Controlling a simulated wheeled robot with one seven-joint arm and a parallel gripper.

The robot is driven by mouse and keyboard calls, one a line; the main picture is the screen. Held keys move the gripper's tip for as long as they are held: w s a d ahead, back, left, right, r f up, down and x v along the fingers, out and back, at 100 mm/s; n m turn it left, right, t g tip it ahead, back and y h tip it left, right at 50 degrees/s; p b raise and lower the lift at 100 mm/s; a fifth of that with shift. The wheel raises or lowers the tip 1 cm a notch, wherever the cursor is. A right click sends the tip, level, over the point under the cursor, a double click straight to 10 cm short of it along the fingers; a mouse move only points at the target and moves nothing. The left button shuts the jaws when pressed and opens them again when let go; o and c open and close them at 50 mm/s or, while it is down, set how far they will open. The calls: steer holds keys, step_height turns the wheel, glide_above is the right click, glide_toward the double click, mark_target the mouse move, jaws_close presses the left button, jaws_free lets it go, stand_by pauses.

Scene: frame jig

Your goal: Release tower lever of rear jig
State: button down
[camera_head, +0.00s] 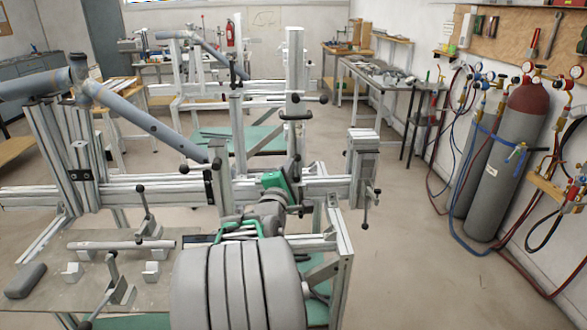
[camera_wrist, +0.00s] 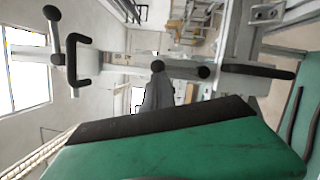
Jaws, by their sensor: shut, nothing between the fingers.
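A tall pale metal tower (camera_head: 295,75) rises in the middle of the head view, just beyond my gripper. A dark lever with round knobs (camera_head: 311,98) sits on it, with a black handle (camera_head: 295,117) below. My green and black gripper (camera_head: 293,168) is low in front of the tower, shut and empty. In the wrist view the tower lies sideways, with a double-knobbed lever (camera_wrist: 180,69), a black loop handle (camera_wrist: 82,68) and another knobbed lever (camera_wrist: 55,35) on it. The gripper's green body (camera_wrist: 180,150) covers the lower part. I cannot see it touching any lever.
Another jig with a blue-grey tube (camera_head: 205,48) stands farther back. A nearer tube (camera_head: 150,113) slopes across the left. A clamp block (camera_head: 362,160) sits right of the gripper. Gas cylinders (camera_head: 497,165) and hoses line the right wall. Floor between the cylinders and jig is clear.

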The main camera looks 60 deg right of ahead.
steer(key=shift+w+r, duration=0.2)
steer(key=shift+w, duration=0.05)
steer(key=w+f+b+v, duration=0.1)
steer(key=b+v, duration=0.3)
steer(key=v, duration=0.9)
steer(key=shift+w+a+b, duration=0.25)
steer(key=shift+w+b, duration=0.05)
steer(key=shift+w, duration=0.2)
